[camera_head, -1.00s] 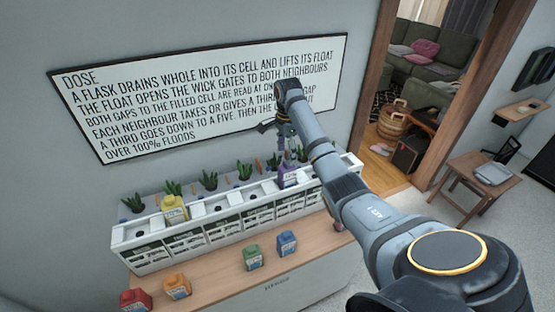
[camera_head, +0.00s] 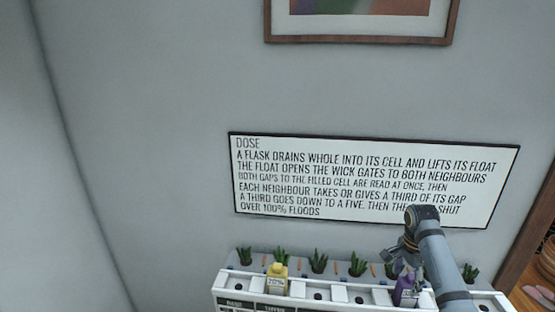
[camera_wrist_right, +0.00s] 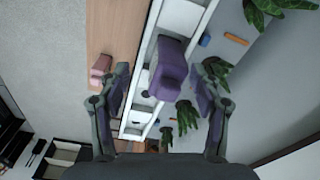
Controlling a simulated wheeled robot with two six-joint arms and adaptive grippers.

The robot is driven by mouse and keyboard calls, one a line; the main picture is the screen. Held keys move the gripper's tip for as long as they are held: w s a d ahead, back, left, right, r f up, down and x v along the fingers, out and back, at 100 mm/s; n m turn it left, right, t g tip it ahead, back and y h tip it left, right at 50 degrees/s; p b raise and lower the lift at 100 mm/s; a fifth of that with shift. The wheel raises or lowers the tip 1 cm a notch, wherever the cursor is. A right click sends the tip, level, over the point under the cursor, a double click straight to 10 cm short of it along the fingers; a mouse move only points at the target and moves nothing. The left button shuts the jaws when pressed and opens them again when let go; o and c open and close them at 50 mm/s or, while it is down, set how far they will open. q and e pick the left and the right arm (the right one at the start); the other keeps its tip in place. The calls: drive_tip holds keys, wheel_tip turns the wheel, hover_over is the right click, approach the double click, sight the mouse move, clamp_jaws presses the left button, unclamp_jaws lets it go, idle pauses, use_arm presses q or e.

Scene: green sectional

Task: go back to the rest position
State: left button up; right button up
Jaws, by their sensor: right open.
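My right gripper (camera_head: 400,262) is at the right of the head view, by the purple flask (camera_head: 404,291), which stands in the white planter (camera_head: 330,293). In the right wrist view my gripper (camera_wrist_right: 162,88) is open, its two fingers apart. The purple flask (camera_wrist_right: 168,68) shows between and beyond them, and I see no finger touching it. A yellow flask (camera_head: 277,280) stands in another cell of the planter. My left gripper is not in view.
A framed DOSE sign (camera_head: 370,180) hangs on the wall behind the planter, with a picture (camera_head: 360,40) above. Several green plants (camera_head: 318,260) line the planter's back. A wooden door frame (camera_head: 530,235) is at the right. The wall at left is bare.

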drive_tip(key=s+a+f+n, duration=0.6)
drive_tip(key=s+a+f, duration=0.1)
drive_tip(key=f, duration=0.2)
drive_tip(key=s+a+n+t, duration=0.2)
drive_tip(key=s+a+n, duration=0.35)
drive_tip(key=s, duration=0.35)
drive_tip(key=s+a+n+t, duration=0.2)
drive_tip(key=s+a+n, duration=0.3)
drive_tip(key=s, duration=0.5)
drive_tip(key=s+d+f+g+b, duration=0.15)
drive_tip(key=f+b, duration=0.25)
drive_tip(key=f, duration=1.2)
drive_tip(key=d+f+b, duration=0.2)
drive_tip(key=f+b, duration=0.1)
drive_tip(key=f, duration=1.3)
drive_tip(key=s+f+b, duration=0.3)
drive_tip(key=s+f, duration=0.6)
drive_tip(key=f, duration=0.2)
drive_tip(key=s+d+f+g+b, duration=0.1)
drive_tip(key=s+f+b, duration=0.2)
drive_tip(key=s+f, duration=0.7)
wheel_tip(320, 180, down, 2)
drive_tip(key=shift+f+n, duration=0.15)
drive_tip(key=shift+n, duration=0.2)
drive_tip(key=shift+g, duration=0.25)
